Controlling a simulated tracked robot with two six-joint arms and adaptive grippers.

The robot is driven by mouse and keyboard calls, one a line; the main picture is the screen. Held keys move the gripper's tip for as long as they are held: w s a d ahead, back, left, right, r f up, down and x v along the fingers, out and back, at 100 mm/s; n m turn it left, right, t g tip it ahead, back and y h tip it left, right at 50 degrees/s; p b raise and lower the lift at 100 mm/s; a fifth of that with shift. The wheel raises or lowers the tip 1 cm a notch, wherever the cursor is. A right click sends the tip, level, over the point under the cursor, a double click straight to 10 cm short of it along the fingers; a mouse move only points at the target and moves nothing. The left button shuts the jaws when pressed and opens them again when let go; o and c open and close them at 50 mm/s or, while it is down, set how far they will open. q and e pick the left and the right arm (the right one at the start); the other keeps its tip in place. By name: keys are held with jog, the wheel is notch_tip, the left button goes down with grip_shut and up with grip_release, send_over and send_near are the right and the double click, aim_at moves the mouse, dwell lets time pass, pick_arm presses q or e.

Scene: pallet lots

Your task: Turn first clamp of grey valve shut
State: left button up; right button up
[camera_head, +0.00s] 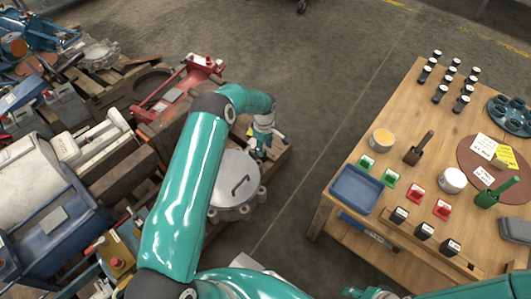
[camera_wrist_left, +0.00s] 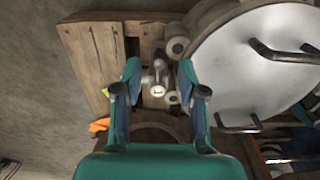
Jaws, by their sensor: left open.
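The grey valve (camera_head: 235,178) is a round grey body with a flat lid and a bar handle, with several clamp lugs around its rim. It sits on the pallet at the left, partly behind my left arm. In the left wrist view its lid (camera_wrist_left: 245,60) fills the upper right. A small grey clamp (camera_wrist_left: 158,78) with a pale round end stands at its edge. My left gripper (camera_head: 264,143) is at the valve's far right side. Its open fingers (camera_wrist_left: 159,72) lie on either side of the clamp, with gaps visible.
Machine parts crowd the wooden pallets at the left, with a red frame (camera_head: 180,88) beyond my arm. A wooden table (camera_head: 345,150) at the right holds a blue tray (camera_head: 357,189), cups and small blocks. Bare floor (camera_head: 310,100) lies between.

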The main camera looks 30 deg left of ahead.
pick_arm(q)
jog(key=shift+f, duration=1.2)
